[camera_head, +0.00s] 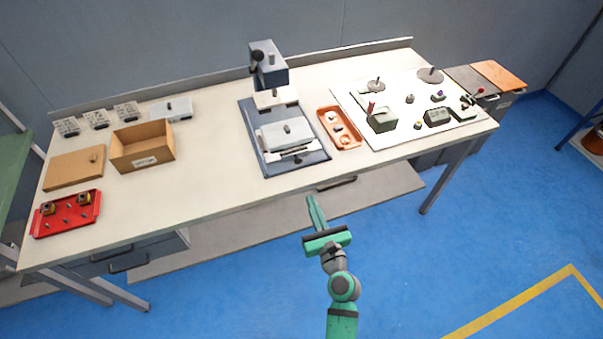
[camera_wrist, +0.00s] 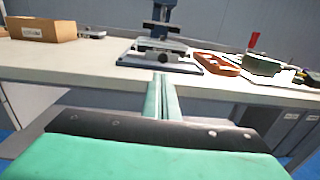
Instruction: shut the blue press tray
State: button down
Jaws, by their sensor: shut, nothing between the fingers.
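The blue press (camera_head: 268,72) stands at the back middle of the table, on a dark blue base plate (camera_head: 249,125). Its tray (camera_head: 285,136), a pale block with a dark knob and a light front bar, sits on the plate in front of the press column. The press also shows in the wrist view (camera_wrist: 164,14), with the tray (camera_wrist: 160,46) low at its front. My green gripper (camera_head: 315,212) is in front of the table's front edge, apart from the press and tray. Its fingers (camera_wrist: 163,97) are together and empty, pointing toward the press.
An orange tray (camera_head: 328,114) with small parts lies just right of the press. A white board (camera_head: 400,139) with fixtures is further right. A cardboard box (camera_head: 142,158) and a red tray (camera_head: 45,226) are at left. Bare table separates the box and press.

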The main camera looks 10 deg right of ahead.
aim_at(296, 163)
jog(key=w, duration=1.3)
jog(key=shift+w+a, duration=0.4)
